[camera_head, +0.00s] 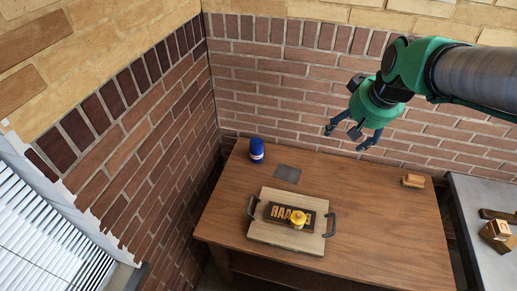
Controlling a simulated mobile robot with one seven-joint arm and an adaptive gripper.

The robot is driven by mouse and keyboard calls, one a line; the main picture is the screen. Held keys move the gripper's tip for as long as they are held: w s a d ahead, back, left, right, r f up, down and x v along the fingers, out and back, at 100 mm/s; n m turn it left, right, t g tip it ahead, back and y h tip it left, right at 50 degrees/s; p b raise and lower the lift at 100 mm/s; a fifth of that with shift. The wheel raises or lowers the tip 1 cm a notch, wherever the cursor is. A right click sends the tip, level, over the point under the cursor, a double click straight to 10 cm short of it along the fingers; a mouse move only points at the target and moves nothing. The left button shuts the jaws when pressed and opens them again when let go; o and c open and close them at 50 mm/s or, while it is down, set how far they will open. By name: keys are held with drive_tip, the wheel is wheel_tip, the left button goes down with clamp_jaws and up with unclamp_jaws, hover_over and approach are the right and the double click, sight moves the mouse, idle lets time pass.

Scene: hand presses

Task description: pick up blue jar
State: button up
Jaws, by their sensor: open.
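The blue jar (257,151) stands upright near the back left corner of the wooden table (370,235). It has a pale band around its lower part. My gripper (346,140) is open and empty. It hangs in the air from my green arm at the upper right, to the right of the jar in the picture and well apart from it. Nothing hides the jar.
A wooden tray (258,230) with dark handles holds a dark lettered block (275,211) and a yellow object (298,217). A dark square plate (287,174) lies right of the jar. A small wooden block (413,181) lies at right. Brick walls stand behind and left.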

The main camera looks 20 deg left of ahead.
drive_tip(key=w+a+f+n, duration=0.1)
drive_tip(key=w+a+f, duration=0.3)
drive_tip(key=w+a, duration=0.35)
drive_tip(key=n+g+y+p, duration=0.1)
drive_tip(key=n+g, duration=0.1)
drive_tip(key=n, duration=0.2)
hover_over(258, 144)
drive_tip(key=s+d, duration=0.2)
wheel_tip(258, 144, down, 27)
drive_tip(key=shift+d+r, duration=0.2)
drive_tip(key=shift+s+f, duration=0.1)
drive_tip(key=shift+x, duration=4.2)
drive_tip(key=shift+a, duration=0.15)
drive_tip(key=shift+b+x, duration=0.4)
drive_tip(key=shift+x, duration=2.15)
